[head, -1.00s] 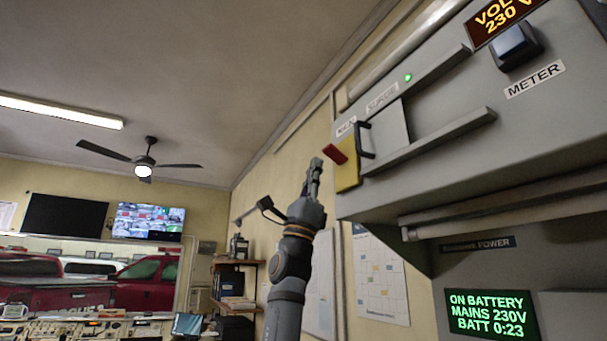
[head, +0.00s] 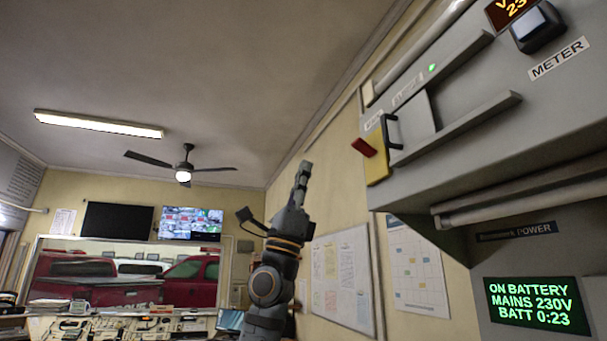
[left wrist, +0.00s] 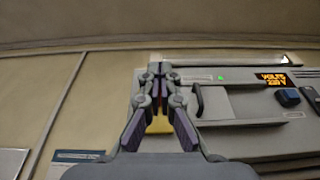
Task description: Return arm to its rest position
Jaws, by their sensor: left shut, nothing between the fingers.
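My left arm rises from the bottom of the head view. Its gripper (head: 303,172) points up, shut and empty, to the left of the grey wall cabinet and apart from it. In the left wrist view the shut gripper (left wrist: 160,68) stands in front of the wall and the cabinet's left end. The cabinet (head: 450,130) carries a sliding panel with a black handle (head: 391,132), a yellow plate (head: 376,168) and a red lever (head: 364,147). My right gripper is not in view.
A green-lettered display (head: 537,305) reads ON BATTERY, MAINS 230V, BATT 0:23. A METER label (head: 559,58) sits under a dark blue-grey button (head: 536,25). A whiteboard (head: 342,280) and a calendar (head: 418,265) hang on the wall. Free air lies left of my arm.

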